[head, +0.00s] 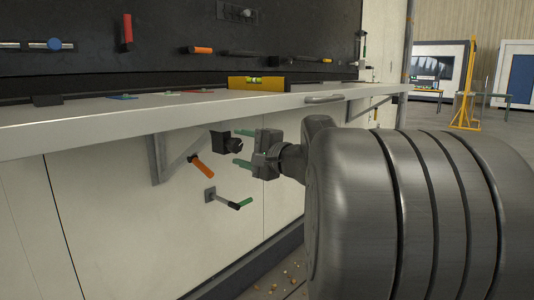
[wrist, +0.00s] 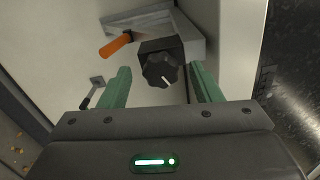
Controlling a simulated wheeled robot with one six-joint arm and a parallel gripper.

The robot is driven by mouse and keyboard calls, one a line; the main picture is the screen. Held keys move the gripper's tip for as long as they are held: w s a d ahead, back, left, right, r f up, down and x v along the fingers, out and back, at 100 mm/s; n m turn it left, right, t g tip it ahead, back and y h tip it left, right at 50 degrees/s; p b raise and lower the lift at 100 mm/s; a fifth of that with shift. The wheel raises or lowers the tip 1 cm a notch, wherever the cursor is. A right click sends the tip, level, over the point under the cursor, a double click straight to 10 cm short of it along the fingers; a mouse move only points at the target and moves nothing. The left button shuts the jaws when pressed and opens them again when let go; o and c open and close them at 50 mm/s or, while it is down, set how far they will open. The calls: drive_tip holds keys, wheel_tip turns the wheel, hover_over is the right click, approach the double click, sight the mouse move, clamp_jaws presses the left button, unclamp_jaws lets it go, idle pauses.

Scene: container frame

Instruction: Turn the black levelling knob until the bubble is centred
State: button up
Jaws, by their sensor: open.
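My gripper (wrist: 159,82) is open, with one green finger on each side of the knob in the wrist view. In the head view my gripper (head: 240,149) is just right of the knob; I cannot tell whether the fingers touch it. A yellow spirit level (head: 262,84) with a green vial stands on the bench top. The bubble is too small to place.
The bench top (head: 110,109) overhangs the knob. A pale bracket (head: 165,158) is behind. Tools hang on the black board (head: 160,28).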

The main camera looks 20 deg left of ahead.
drive_tip(key=p+v, duration=0.1)
drive_tip(key=v, duration=1)
idle(0.6)
drive_tip(key=b+x, duration=0.1)
drive_tip(key=x, duration=1.2)
drive_tip(key=shift+a, duration=0.25)
